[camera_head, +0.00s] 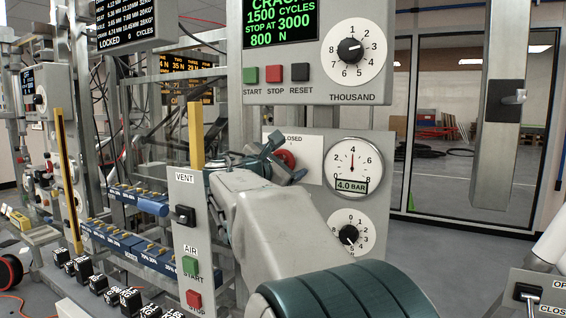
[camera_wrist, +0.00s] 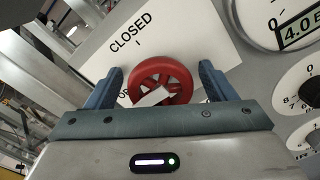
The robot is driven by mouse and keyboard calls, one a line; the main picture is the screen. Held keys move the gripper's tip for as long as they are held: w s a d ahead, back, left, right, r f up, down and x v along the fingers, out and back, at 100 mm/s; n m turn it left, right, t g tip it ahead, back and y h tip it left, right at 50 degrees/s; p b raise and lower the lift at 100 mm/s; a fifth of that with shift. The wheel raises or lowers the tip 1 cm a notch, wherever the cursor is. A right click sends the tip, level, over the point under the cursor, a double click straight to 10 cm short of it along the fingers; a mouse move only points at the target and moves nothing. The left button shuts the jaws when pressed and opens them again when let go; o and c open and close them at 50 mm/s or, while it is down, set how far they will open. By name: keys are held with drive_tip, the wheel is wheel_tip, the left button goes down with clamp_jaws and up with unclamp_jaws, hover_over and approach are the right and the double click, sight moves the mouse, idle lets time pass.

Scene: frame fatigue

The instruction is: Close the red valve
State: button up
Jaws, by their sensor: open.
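The red valve (camera_wrist: 163,73) is a round spoked handwheel with a white bar across its lower part, in the middle of the wrist view. Behind it is a white label plate (camera_wrist: 205,30) reading CLOSED at the upper left; lower lettering is mostly hidden. My gripper (camera_wrist: 162,84) is open, with one blue finger on each side of the wheel. A small gap shows on both sides, but contact is hard to judge. In the head view the valve (camera_head: 288,157) shows just past the fingers of my gripper (camera_head: 283,165), partly covered by them.
A pressure gauge (camera_head: 352,162) reading 4.0 BAR and a dial (camera_head: 348,235) sit right of the valve. A VENT and AIR panel (camera_head: 187,245) with an upright yellow bar (camera_head: 196,135) stands close left of my arm. A control box (camera_head: 262,50) hangs above.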

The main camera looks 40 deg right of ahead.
drive_tip(key=c, duration=1)
drive_tip(key=shift+f+m+b, duration=0.1)
drive_tip(key=shift+m+b, duration=0.2)
drive_tip(key=shift+b, duration=0.15)
drive_tip(key=m+b, duration=0.2)
drive_tip(key=b, duration=0.1)
drive_tip(key=shift+f+m, duration=0.15)
drive_tip(key=shift+m, duration=0.25)
drive_tip(key=m+b, duration=0.9)
drive_tip(key=m, duration=0.1)
drive_tip(key=shift+m+b, duration=1.4)
drive_tip(key=shift+m, duration=0.9)
